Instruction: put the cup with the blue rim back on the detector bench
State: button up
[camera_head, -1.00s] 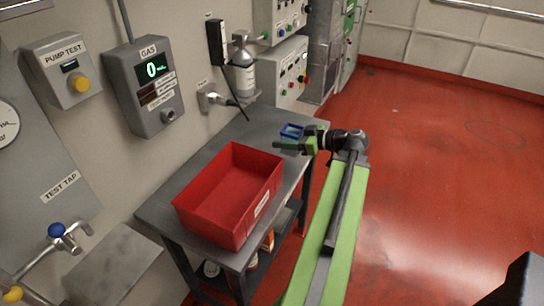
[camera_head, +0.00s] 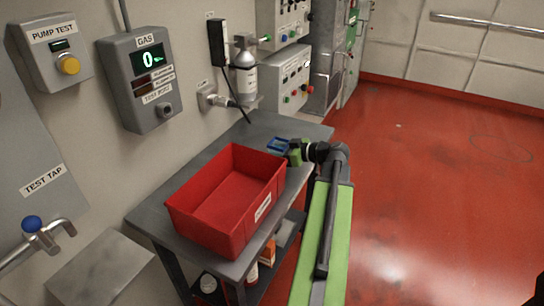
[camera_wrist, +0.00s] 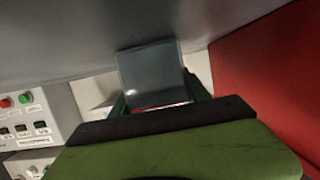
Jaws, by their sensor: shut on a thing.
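The cup with the blue rim (camera_head: 277,144) is small and square-looking from above, at the far end of the grey bench (camera_head: 268,126). My gripper (camera_head: 284,151) is shut on the cup, reaching in from the right, just beyond the red tray. In the wrist view the grey cup wall (camera_wrist: 150,72) stands between my fingers (camera_wrist: 155,100). The cup is over the bench top; I cannot tell whether its base touches it.
A red open tray (camera_head: 222,195) fills the near part of the bench, close to the cup. A gas detector (camera_head: 150,75) and a gas cylinder (camera_head: 245,78) are on the wall behind. Red floor is clear at right.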

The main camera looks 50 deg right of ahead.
jog(key=shift+f, duration=0.15)
jog(key=o, duration=1.5)
jog(key=shift+s+r, duration=0.15)
jog(key=shift+r, duration=0.25)
jog(key=p+v, duration=0.3)
jog(key=v, duration=0.7)
jog(key=shift+s+d, duration=0.2)
jog(key=shift+s, duration=0.1)
jog(key=shift+s+d+r, duration=0.1)
jog(key=shift+s, duration=0.35)
